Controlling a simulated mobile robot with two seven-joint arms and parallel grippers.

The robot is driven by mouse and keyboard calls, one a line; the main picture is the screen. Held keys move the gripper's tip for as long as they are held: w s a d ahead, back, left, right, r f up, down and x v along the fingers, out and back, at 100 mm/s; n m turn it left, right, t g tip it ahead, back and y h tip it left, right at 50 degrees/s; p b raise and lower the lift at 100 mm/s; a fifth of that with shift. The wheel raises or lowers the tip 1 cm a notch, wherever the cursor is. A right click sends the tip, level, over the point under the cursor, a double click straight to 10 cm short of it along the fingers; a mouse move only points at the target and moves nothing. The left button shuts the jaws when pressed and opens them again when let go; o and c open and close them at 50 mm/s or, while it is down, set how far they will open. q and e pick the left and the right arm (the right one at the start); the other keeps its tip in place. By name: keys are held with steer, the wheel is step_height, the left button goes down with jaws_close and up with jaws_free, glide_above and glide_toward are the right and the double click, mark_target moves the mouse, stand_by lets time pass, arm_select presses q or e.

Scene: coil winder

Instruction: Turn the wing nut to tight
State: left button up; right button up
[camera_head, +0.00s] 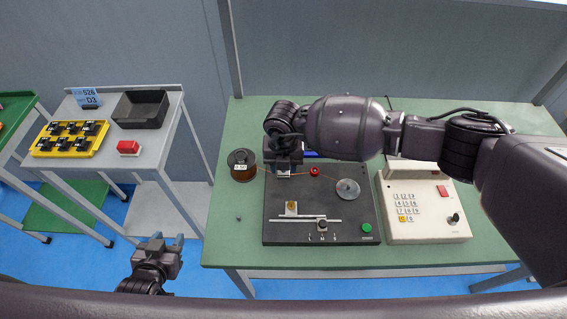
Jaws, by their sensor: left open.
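The coil winder (275,225) is a dark flat unit on the green bench. I cannot make out the wing nut for certain; my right gripper and wrist cover part of the winder's back left. My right gripper (284,170) points down over that part, and its fingertips are too small and dark to read. A small brass-coloured piece (291,207) stands in front of it, above a silver rail (305,220). A grey disc (347,189) and a red knob (314,171) sit further right. My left gripper (165,243) is open and empty, low at the left, away from the bench.
A copper wire spool (242,172) stands left of the winder. A cream keypad box (425,225) stands at its right. A grey side table (160,145) holds a yellow tray (43,150), a black bin (141,109) and a red-topped box (129,147). The bench's front left is mostly clear.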

steer(key=o, duration=0.9)
step_height(320, 180, up, 11)
steer(key=shift+f, duration=0.15)
stand_by(0.5)
